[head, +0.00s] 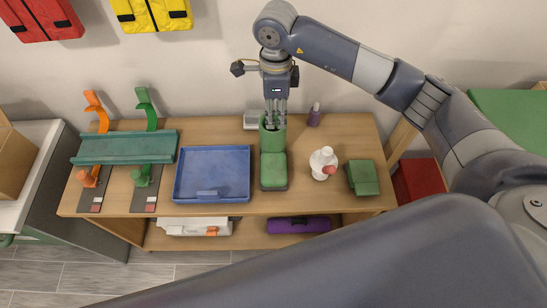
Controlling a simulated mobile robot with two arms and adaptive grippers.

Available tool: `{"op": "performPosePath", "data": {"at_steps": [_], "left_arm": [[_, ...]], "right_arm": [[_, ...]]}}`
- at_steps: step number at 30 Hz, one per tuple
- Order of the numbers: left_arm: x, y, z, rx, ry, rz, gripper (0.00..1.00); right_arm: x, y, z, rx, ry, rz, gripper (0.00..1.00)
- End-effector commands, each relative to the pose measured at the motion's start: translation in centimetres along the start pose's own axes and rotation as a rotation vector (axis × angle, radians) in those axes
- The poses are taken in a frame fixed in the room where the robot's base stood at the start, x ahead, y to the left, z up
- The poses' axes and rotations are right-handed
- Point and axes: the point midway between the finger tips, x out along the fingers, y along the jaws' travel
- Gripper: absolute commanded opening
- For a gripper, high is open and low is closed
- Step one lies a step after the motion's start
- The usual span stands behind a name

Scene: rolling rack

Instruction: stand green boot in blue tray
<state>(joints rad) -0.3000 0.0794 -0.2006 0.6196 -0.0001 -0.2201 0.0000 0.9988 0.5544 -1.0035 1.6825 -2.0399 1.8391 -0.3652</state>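The green boot (273,168) stands upright on the wooden bench top, just right of the blue tray, with its toe toward the front edge. The blue tray (212,168) lies flat and looks empty, with a small blue raised part near its front side. My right gripper (274,122) reaches down from above to the top of the boot's shaft. Its fingers are at the shaft opening and their tips are partly hidden, so I cannot tell whether they grip the rim. My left gripper is out of view.
A teal shelf piece (125,148) on orange and green stands is left of the tray. A white bottle (322,160), a green box (363,178) and a purple bottle (314,115) stand to the boot's right. A purple roll (298,225) lies on the lower shelf.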

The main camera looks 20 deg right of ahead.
Motion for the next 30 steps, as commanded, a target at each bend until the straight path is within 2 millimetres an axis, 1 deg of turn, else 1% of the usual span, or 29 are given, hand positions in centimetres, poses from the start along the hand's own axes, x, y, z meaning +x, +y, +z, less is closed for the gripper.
{"op": "performPosePath", "data": {"at_steps": [3,8,11,14,15,18,21,27,28,29,30], "left_arm": [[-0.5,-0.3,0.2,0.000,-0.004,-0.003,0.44],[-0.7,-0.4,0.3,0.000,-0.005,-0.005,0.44],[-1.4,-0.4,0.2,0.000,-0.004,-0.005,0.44],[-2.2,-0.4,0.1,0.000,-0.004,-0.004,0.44],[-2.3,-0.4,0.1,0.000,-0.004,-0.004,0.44],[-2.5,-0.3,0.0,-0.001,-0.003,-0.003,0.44],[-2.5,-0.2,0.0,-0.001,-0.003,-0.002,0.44],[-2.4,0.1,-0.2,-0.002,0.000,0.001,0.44],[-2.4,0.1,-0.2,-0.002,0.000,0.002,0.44],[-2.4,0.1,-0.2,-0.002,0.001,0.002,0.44],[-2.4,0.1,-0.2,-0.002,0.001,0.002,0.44]], "right_arm": [[1.6,0.0,0.1,0.002,-0.001,0.003,0.28],[2.8,0.1,0.2,0.001,-0.003,0.002,0.28],[3.8,0.1,0.3,0.002,-0.002,0.006,0.28],[5.3,0.2,0.7,0.001,-0.003,0.007,0.28],[6.0,0.2,0.7,0.002,-0.002,0.007,0.28],[7.2,0.1,0.7,0.001,-0.003,0.004,0.28],[7.8,0.1,0.7,0.001,-0.004,0.002,0.28],[7.9,0.1,0.7,0.001,-0.005,0.001,0.28],[7.9,0.1,0.7,0.001,-0.005,0.001,0.23],[7.9,0.1,0.7,0.001,-0.005,0.001,0.16],[7.9,0.1,0.7,0.001,-0.005,0.001,0.07]]}}
